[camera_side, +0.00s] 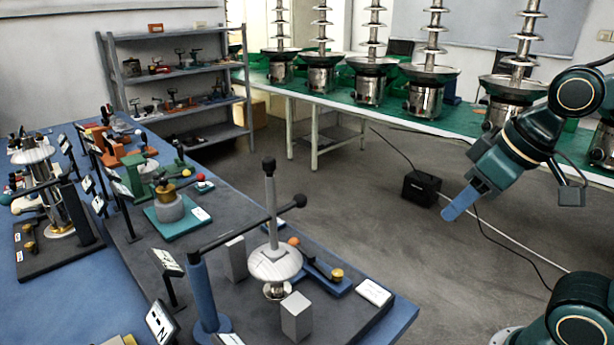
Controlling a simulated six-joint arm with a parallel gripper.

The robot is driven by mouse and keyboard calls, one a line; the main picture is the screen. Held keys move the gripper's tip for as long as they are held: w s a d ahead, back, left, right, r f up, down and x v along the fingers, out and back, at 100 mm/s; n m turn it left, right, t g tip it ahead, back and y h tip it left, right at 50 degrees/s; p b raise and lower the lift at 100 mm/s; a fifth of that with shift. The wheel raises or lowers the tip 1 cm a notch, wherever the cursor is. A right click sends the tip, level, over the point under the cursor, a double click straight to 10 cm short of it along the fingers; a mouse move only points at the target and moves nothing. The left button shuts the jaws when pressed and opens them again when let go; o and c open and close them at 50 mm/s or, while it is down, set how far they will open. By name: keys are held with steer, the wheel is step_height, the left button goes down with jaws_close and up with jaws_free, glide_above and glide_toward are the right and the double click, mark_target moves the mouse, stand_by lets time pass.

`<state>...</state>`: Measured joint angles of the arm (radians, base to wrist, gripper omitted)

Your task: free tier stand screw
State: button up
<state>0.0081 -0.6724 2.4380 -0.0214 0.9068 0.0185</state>
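A tier stand (275,264) with a white domed tier and a silver cup-like foot stands near the right end of the blue bench. A grey rod (270,205) with a black tip rises from it. Beside it on the right lies a small blue plate with a black lever, an orange ball and a brass knob (337,274). I cannot tell which part is the screw. My gripper (447,215) hangs in the air to the right of the bench, apart from the stand. Its blue fingers are seen edge-on, overlapping, so their opening is hidden. Nothing visible is held.
A blue post with a black arm (245,222) passes close by the stand. Grey blocks (296,316) stand near it. Other fixtures (168,205) and sign cards crowd the bench leftward. Behind, a green table (390,122) carries several tiered fountains.

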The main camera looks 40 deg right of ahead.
steer(key=w+r+g, duration=0.1)
steer(key=w+r, duration=0.1)
steer(key=w, duration=0.8)
steer(key=m+g+y, duration=0.1)
steer(key=g+y, duration=0.1)
steer(key=g, duration=0.2)
glide_above(299, 245)
steer(key=d, duration=0.3)
step_height(299, 245, down, 16)
steer(key=shift+s+a+f, duration=0.1)
steer(key=shift+s+f, duration=0.1)
steer(key=shift+f, duration=0.2)
steer(key=shift+f, duration=0.1)
steer(key=shift+w+a+f, duration=0.1)
steer(key=shift+a+f, duration=0.35)
steer(key=shift+f, duration=1.75)
steer(key=shift+a+f, duration=0.4)
steer(key=shift+f, duration=1.85)
steer(key=shift+w+a+f, duration=0.1)
steer(key=shift+a+f, duration=0.35)
steer(key=shift+f, duration=1.75)
jaws_close()
